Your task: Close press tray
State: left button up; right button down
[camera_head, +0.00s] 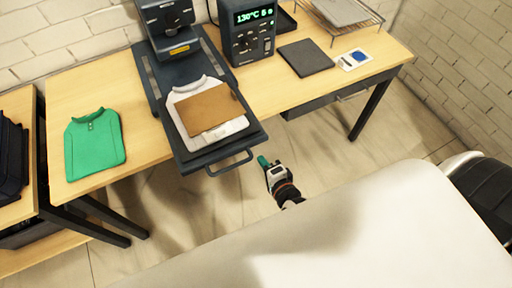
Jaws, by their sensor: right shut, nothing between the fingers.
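The press tray (186,160) is a dark flat plate pulled out from under the heat press (170,25) and reaching past the table's front edge. A bar handle (232,165) runs along its front. A white garment (183,92) lies on the tray, with a brown sheet (209,109) on top of it. My right gripper (264,162) is shut and empty, over the floor just to the right of the handle and apart from it. My left gripper is not in view.
A green shirt (94,144) lies on the wooden table (75,95) to the left. A control box (246,32) reading 130°C, a dark pad (306,57) and a wire rack (350,22) are to the right. Floor in front of the table is clear.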

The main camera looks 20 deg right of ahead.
aim_at(252, 144)
jog(key=w+p, duration=0.1)
jog(key=w, duration=0.3)
jog(key=shift+w+f, duration=0.1)
jog(key=shift+w+a+f, duration=0.1)
jog(key=shift+w, duration=0.4)
